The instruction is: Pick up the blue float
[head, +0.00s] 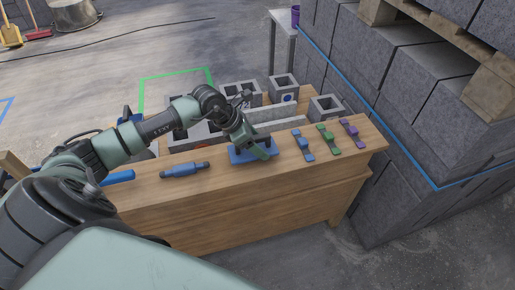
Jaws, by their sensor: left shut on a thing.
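The blue float (240,156) is a flat blue block near the front edge of the wooden bench, in the middle of the head view. My left arm reaches in from the left over the bench. My left gripper (257,147) is over the float and shut on it. The gripper hides part of the float's top and its grip. The float looks to be at the bench top; I cannot tell whether it is clear of the surface. My right gripper is not in view.
On the wooden bench (230,190), a blue tool with dark ends (185,170) lies left of the float. Small blue (303,147), green (328,139) and purple (351,132) tools lie to its right. Grey hollow blocks (283,88) stand behind. A block stack (410,80) rises at right.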

